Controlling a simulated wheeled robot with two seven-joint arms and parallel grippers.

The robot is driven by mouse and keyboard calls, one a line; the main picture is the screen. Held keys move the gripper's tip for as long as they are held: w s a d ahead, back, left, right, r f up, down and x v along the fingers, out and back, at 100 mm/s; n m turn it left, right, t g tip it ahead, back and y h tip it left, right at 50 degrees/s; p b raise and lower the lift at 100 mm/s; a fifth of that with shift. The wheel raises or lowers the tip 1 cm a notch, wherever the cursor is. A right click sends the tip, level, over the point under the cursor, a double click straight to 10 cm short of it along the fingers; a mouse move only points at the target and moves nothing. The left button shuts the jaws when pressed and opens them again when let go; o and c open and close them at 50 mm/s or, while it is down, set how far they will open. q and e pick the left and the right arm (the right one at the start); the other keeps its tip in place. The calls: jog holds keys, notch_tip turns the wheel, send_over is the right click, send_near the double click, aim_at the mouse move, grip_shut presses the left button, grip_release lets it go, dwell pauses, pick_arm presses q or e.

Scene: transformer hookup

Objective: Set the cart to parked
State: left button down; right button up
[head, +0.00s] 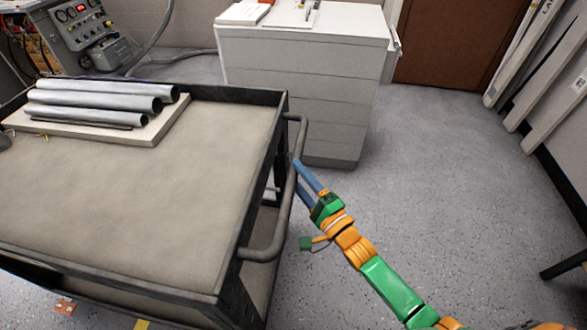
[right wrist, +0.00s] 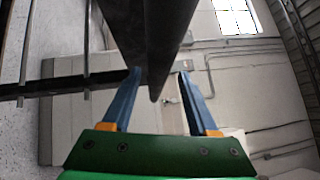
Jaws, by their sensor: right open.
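The cart (head: 110,272) fills the left of the head view, with a dark rim and a beige top. Its grey tubular handle (head: 284,212) stands out from the right end. My right gripper (head: 303,172) is at the outer side of the handle, with its blue fingertips right by the bar. In the right wrist view, the fingers of the right gripper (right wrist: 159,74) are spread apart, and the dark handle bar (right wrist: 155,40) runs between and beyond the fingertips. I cannot tell whether they touch it. My left gripper is out of view.
Several grey pipes (head: 95,97) lie on a pale board on the cart. A grey drawer cabinet (head: 300,85) stands behind the handle. A machine with gauges (head: 80,25) is at the back left. Pale panels (head: 535,70) lean at the right. Speckled floor (head: 430,150) is clear between.

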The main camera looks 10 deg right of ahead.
jog(key=shift+x, duration=1.05)
jog(key=shift+d+f, duration=0.15)
grip_shut()
dwell(0.4)
